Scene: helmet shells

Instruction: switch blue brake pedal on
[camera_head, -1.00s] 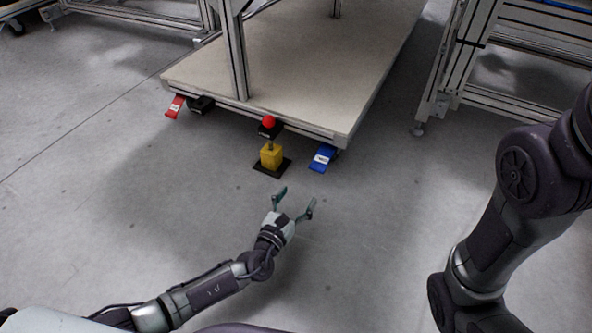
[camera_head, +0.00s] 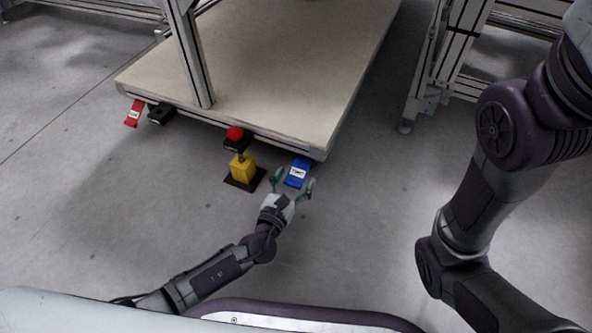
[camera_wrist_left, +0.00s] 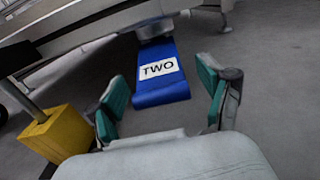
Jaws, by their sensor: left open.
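The blue brake pedal (camera_head: 297,173) sticks out low from the front right edge of the cart. In the left wrist view the blue pedal (camera_wrist_left: 161,82) carries a white label reading "TWO" and slants down towards me. My left gripper (camera_head: 292,181) is open, just in front of the pedal. In the left wrist view its teal fingertips (camera_wrist_left: 163,95) stand on either side of the pedal's near end, with gaps visible. I cannot tell whether anything touches. My right arm shows at the right, but its gripper is not in view.
A yellow post with a red button (camera_head: 242,170) stands on a black base left of the pedal. A red pedal (camera_head: 134,114) hangs at the cart's left corner. The cart's flat deck (camera_head: 270,80) lies above. Open floor surrounds my arm.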

